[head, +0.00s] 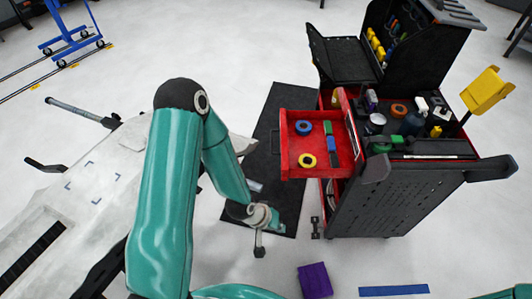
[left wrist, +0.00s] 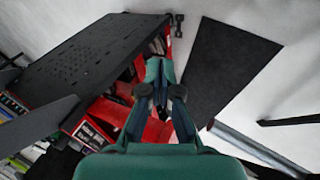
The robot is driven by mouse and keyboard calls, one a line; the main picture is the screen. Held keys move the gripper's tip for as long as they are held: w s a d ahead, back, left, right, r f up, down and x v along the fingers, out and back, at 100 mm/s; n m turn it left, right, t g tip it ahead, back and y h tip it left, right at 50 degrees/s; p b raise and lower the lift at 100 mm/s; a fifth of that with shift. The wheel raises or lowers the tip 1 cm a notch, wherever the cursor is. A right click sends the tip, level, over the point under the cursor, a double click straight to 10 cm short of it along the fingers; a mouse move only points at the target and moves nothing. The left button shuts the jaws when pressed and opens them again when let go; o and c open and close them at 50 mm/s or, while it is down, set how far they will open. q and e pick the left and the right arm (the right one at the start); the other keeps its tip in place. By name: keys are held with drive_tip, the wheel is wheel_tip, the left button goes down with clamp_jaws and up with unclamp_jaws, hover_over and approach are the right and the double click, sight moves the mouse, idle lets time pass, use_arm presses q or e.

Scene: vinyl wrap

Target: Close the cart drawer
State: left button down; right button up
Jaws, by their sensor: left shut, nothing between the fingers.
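The red cart drawer (head: 291,145) is pulled out from the left side of the dark tool cart (head: 395,195) in the head view. My left gripper (head: 278,222) is low, left of the cart and nearer to me than the drawer. In the left wrist view its fingers (left wrist: 159,68) are together and empty, in front of red parts of the cart (left wrist: 112,113). I cannot tell whether they touch the drawer. My right gripper is out of view.
A black mat (head: 268,135) lies on the floor left of the cart. A pale car-like body (head: 90,180) fills the left. A purple block (head: 314,280) and a blue strip (head: 394,290) lie in front. A yellow bin (head: 487,90) sticks out at the cart's right.

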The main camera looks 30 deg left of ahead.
use_arm(q)
drive_tip(key=w+a+f+n+t+y+b, duration=0.1)
drive_tip(key=w+a+f+n+t+b, duration=0.2)
drive_tip(key=w+a+b, duration=0.4)
drive_tip(key=w+a+f+n+t+b, duration=0.1)
drive_tip(key=w+a+n+t+b, duration=0.2)
drive_tip(key=w+a+t+b, duration=0.45)
drive_tip(key=a+r+n+t+b, duration=0.2)
drive_tip(key=a+r+n+b, duration=0.15)
drive_tip(key=a+b, duration=0.8)
drive_tip(key=p+x, duration=0.1)
drive_tip(key=x, duration=1)
drive_tip(key=shift+w+d+f, duration=0.3)
drive_tip(key=shift+d+f, duration=0.05)
drive_tip(key=shift+f, duration=0.05)
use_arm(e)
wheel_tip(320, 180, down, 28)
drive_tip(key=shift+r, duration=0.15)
use_arm(q)
drive_tip(key=shift+m, duration=0.25)
